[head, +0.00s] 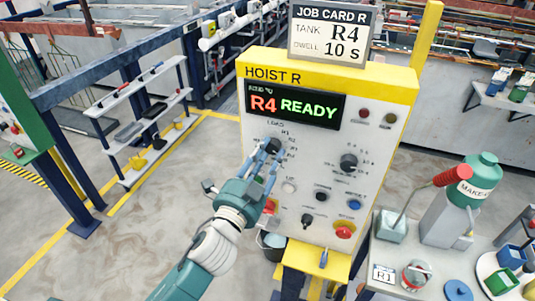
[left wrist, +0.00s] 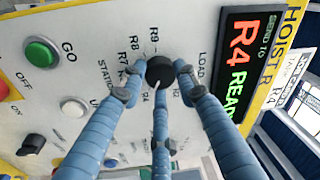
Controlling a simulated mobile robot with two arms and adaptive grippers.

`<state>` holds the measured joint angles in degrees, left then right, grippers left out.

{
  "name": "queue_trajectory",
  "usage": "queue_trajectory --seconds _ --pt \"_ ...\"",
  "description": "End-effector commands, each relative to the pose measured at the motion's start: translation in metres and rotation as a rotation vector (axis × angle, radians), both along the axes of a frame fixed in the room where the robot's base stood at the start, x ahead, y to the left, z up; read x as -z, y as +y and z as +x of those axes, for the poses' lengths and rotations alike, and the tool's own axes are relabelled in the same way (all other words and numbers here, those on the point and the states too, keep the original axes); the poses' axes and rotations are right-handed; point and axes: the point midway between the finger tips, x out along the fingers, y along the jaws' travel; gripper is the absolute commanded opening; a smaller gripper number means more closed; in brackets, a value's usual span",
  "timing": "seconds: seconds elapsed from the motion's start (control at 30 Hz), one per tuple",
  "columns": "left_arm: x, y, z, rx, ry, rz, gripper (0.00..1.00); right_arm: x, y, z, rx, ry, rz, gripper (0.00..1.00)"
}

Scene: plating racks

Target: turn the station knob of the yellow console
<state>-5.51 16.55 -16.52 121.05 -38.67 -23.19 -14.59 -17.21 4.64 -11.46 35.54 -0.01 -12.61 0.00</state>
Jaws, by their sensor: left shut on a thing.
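The yellow console (head: 384,82), labelled HOIST R, stands in the middle of the head view. Its display (head: 295,104) reads "SEND TO R4 READY". The black station knob (head: 273,145) is on the panel's left side below the display, ringed by labels such as LOAD, R1 and R8. My left gripper (head: 267,158) is at this knob. In the left wrist view its blue fingers close around the station knob (left wrist: 160,69) and touch its sides. The fingers hide part of the dial and the knob's pointer is hard to read. My right gripper is not in view.
A job card (head: 331,34) on top reads tank R4, dwell 10 s. Another black knob (head: 348,162), a blue button (head: 354,204), a red button (head: 344,232) and a green GO button (left wrist: 41,51) are on the panel. A bench with a red-handled lever (head: 450,177) stands right.

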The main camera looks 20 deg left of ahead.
Motion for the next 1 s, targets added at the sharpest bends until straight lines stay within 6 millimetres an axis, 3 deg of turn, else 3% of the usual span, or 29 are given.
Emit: queue_trajectory --seconds 0.03,0.17,0.2,0.3,0.67,0.77,1.0 --pt "-0.008 0.001 0.001 -0.001 -0.015 0.001 0.05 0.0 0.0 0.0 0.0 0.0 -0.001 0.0" --pt "-0.008 0.001 0.001 -0.001 -0.015 0.001 0.05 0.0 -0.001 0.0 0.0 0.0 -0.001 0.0" --pt "-0.008 0.001 0.001 -0.001 -0.015 0.001 0.33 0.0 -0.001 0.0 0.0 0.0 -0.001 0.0" --pt "-0.007 0.001 0.001 0.0 -0.014 0.0 0.5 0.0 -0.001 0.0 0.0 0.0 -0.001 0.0" --pt "-0.001 0.001 -0.004 0.0 -0.003 -0.002 0.5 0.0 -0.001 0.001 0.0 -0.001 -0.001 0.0" --pt "0.001 0.001 -0.014 0.0 -0.002 -0.002 0.5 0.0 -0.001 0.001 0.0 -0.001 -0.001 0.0" --pt "0.006 0.006 -0.061 0.0 0.001 -0.004 0.5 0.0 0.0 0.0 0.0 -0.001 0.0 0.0"
